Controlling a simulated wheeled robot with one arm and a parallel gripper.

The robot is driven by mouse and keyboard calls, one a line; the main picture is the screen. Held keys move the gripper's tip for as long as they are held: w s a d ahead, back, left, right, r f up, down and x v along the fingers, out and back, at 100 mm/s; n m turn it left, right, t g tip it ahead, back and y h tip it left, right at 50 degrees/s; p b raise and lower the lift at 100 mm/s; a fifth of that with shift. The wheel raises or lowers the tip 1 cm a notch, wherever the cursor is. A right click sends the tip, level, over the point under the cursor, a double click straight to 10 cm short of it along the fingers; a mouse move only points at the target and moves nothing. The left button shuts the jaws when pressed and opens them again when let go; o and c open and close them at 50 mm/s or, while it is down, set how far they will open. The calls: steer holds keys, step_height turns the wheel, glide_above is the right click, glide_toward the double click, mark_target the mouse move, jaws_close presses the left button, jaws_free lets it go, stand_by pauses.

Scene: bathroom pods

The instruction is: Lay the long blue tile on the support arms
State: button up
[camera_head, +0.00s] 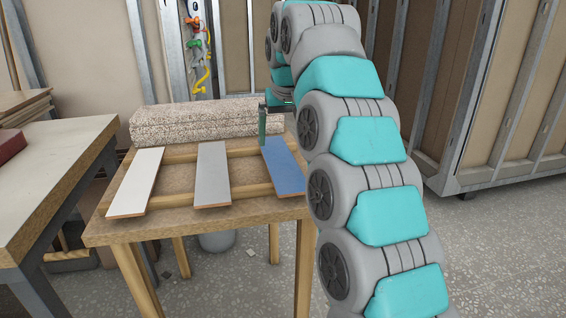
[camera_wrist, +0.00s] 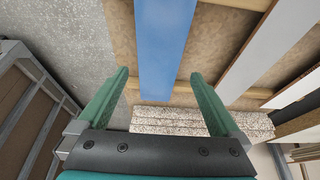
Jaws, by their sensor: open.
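The long blue tile (camera_head: 284,168) lies flat at the right of a wooden table, across two wooden rails. It also shows in the wrist view (camera_wrist: 165,45). My gripper (camera_head: 268,145) is at the tile's far end, pointing down. In the wrist view my open gripper (camera_wrist: 159,76) has one green finger on each side of the tile, with a gap at both sides. I cannot tell whether the fingertips reach below the tile's top face. My arm hides part of the tile's right side in the head view. I cannot make out the support arms in either view.
A grey tile (camera_head: 212,172) and a white tile (camera_head: 137,180) lie left of the blue one on the wooden table (camera_head: 240,218). Speckled boards (camera_head: 185,122) are stacked behind. A workbench (camera_head: 45,170) stands left; a metal-framed panel unit (camera_head: 500,100) stands right.

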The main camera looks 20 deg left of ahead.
mark_target(280, 160)
steer(key=shift+x, duration=3)
steer(key=shift+s+d+f, duration=0.1)
steer(key=shift+s+d, duration=0.05)
steer(key=shift+c, duration=0.2)
jaws_close()
